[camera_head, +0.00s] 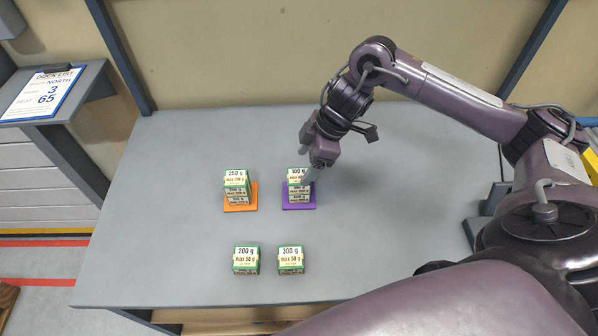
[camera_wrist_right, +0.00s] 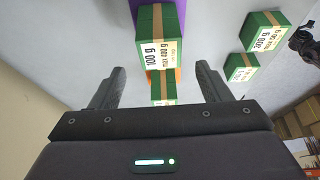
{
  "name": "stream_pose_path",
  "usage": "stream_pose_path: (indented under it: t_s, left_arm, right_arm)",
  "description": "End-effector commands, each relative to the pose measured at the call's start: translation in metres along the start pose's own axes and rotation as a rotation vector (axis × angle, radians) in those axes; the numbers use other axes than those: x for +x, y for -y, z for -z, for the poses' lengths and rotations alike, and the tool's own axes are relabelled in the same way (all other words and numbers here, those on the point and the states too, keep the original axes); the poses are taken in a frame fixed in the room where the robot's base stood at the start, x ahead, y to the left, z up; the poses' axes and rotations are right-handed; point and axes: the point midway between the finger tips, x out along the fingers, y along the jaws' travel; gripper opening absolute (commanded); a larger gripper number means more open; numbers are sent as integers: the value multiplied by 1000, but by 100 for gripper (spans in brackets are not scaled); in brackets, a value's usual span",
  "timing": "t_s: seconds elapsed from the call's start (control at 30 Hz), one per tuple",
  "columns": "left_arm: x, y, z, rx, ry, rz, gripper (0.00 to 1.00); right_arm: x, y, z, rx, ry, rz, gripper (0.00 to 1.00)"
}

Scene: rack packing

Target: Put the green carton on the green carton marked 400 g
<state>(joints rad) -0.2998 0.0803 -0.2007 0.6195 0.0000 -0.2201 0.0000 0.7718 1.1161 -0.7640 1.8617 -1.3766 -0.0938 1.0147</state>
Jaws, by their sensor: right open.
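My right gripper (camera_head: 318,165) is open beside the top of the stack on the purple mat (camera_head: 302,206). The top green carton there (camera_head: 298,175) reads 100 g. It also shows in the right wrist view (camera_wrist_right: 158,38), ahead of my open fingers (camera_wrist_right: 158,84), with nothing gripped. Lower cartons (camera_head: 299,191) in this stack have labels too small to read, so I cannot tell which is 400 g. Another stack on the orange mat (camera_head: 248,206) has a 250 g carton (camera_head: 236,178) on top. My left gripper is not in view.
Two separate green cartons, 200 g (camera_head: 246,260) and 300 g (camera_head: 291,260), stand near the front of the grey table (camera_head: 160,230). The table's left side and its front right are clear. A clipboard (camera_head: 42,92) rests on a stand at the left.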

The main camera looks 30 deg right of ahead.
Motion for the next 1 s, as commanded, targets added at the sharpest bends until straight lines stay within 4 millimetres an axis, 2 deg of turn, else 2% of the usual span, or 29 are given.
stream_pose_path:
  t_s: [0.2, 0.33, 1.0]
  left_arm:
    - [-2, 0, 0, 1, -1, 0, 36]
    - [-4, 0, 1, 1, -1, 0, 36]
    - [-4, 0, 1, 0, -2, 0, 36]
  right_arm:
    - [-44, -1, 0, -2, 1, -2, 70]
    - [-57, 0, 0, -1, 0, -1, 70]
    - [-60, 0, 0, -1, 0, 2, 70]
